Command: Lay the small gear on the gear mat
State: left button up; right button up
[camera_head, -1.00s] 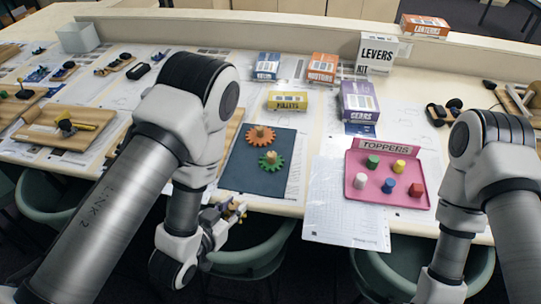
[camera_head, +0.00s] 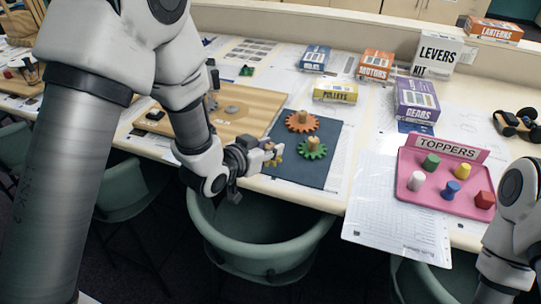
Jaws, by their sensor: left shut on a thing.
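My left gripper (camera_head: 268,154) is shut on a small yellow gear (camera_head: 277,160), mostly hidden by the fingers. It is at the left front edge of the dark blue gear mat (camera_head: 303,172). I cannot tell whether the gear touches the mat. An orange gear (camera_head: 301,122) with a wooden peg is at the mat's back, and a green gear (camera_head: 313,148) with a peg is in front of it to the right. My right arm shows at the right edge, but its gripper is out of view.
A pink toppers tray (camera_head: 412,205) with several coloured pegs stands to the right of the mat, beyond a paper sheet (camera_head: 385,218). A wooden board (camera_head: 255,100) lies left of the mat. Kit boxes, including the purple gears box (camera_head: 416,100), stand behind. A green chair (camera_head: 262,235) is below the table edge.

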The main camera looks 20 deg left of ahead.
pick_arm(q)
jog(key=w, duration=0.2)
jog(key=w+a, duration=0.1)
jog(key=shift+f, duration=0.3)
notch_tip(320, 180, down, 3)
jog(key=b, duration=0.2)
jog(key=shift+d+b, duration=0.1)
jog(key=shift+b, duration=0.2)
jog(key=shift+f, duration=0.3)
jog(key=shift+w+r, duration=0.1)
jog(key=shift+w, duration=0.05)
grip_shut()
jog(key=shift+f, duration=0.2)
jog(key=o, duration=1)
grip_release()
